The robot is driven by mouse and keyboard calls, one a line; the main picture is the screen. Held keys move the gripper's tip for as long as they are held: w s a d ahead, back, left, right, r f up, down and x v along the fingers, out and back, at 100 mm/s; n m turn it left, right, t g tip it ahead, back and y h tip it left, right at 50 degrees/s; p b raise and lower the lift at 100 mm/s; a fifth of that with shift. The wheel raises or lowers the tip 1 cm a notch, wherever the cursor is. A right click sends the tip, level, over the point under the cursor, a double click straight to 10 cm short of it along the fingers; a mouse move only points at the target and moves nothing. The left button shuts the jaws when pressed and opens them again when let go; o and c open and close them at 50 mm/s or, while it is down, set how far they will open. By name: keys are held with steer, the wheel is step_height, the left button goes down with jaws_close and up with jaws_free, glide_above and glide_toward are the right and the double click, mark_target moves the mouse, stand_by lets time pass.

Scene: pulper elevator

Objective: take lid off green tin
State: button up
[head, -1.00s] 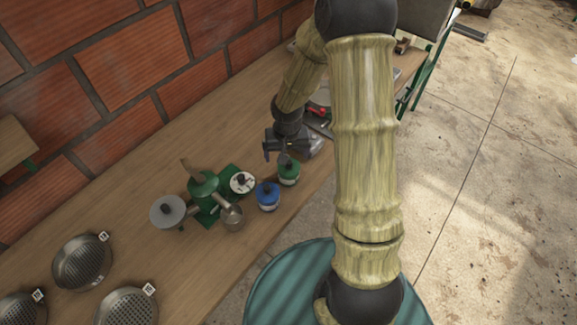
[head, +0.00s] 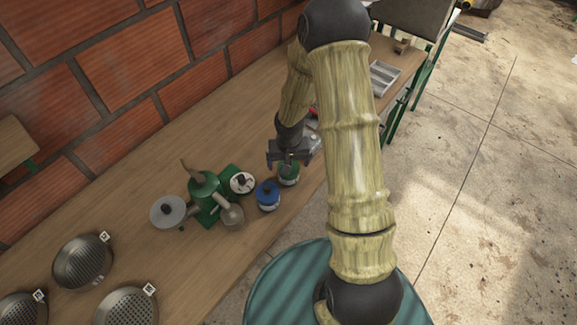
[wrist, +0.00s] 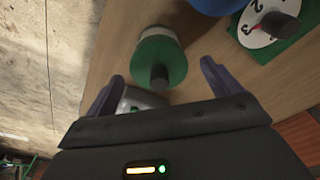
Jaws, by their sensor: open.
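The green tin (head: 289,177) stands on the wooden table near its right edge, with my gripper just above and behind it. In the wrist view its green lid (wrist: 157,60) with a dark knob (wrist: 159,77) shows from above, and the lid is on the tin. My gripper (head: 287,166) is open and empty. In the wrist view my gripper (wrist: 160,72) has a finger to the left and a finger to the right of the knob. The fingers look apart from the lid. Contact cannot be told in the head view.
A blue tin (head: 267,195) stands close to the green tin. A green hand-cranked machine (head: 204,190) and a white dial (head: 242,183) stand farther left. Metal strainers (head: 82,262) lie at the front left. A brick wall (head: 130,60) bounds the table.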

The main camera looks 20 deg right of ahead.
steer(key=shift+c, duration=0.4)
steer(key=c, duration=1)
steer(key=shift+r, duration=0.1)
step_height(320, 180, up, 10)
steer(key=shift+f+p, duration=0.1)
steer(key=shift+p, duration=0.25)
